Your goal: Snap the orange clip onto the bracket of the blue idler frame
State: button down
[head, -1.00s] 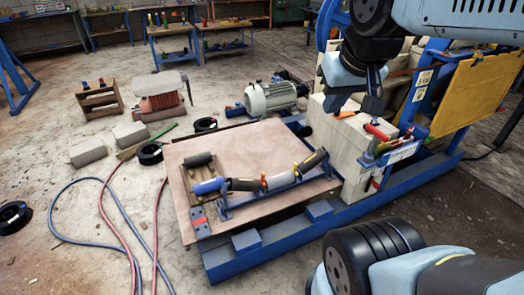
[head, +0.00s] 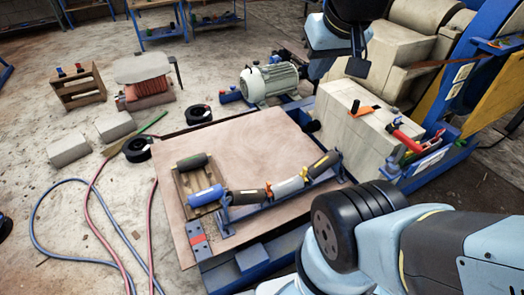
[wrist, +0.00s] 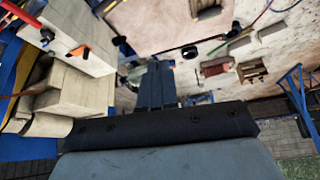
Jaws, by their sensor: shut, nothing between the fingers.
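The orange clip (head: 362,109) lies on top of the pale block (head: 345,135) in the head view; it also shows in the wrist view (wrist: 78,51). The blue idler frame (head: 285,193) lies on the wooden board, carrying dark and grey rollers. Small orange marks show along it, but I cannot make out which part is its bracket. My gripper (head: 357,68) is above and behind the clip in the head view, apart from it. Its dark fingers (wrist: 157,72) are together and empty in the wrist view.
A red-handled tool (head: 403,137) stands out at the block's right side. The brown board (head: 240,140) has free room behind the idler.

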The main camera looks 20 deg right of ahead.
jog(key=shift+w+a, duration=0.1)
jog(key=shift+w, duration=0.3)
jog(key=shift+w, duration=0.15)
jog(key=m+g, duration=0.6)
jog(key=m, duration=0.8)
send_over(269, 183)
notch_tip(269, 183, down, 58)
jog(key=shift+w+f, duration=0.1)
jog(key=shift+f, duration=3.2)
jog(key=shift+f, duration=0.15)
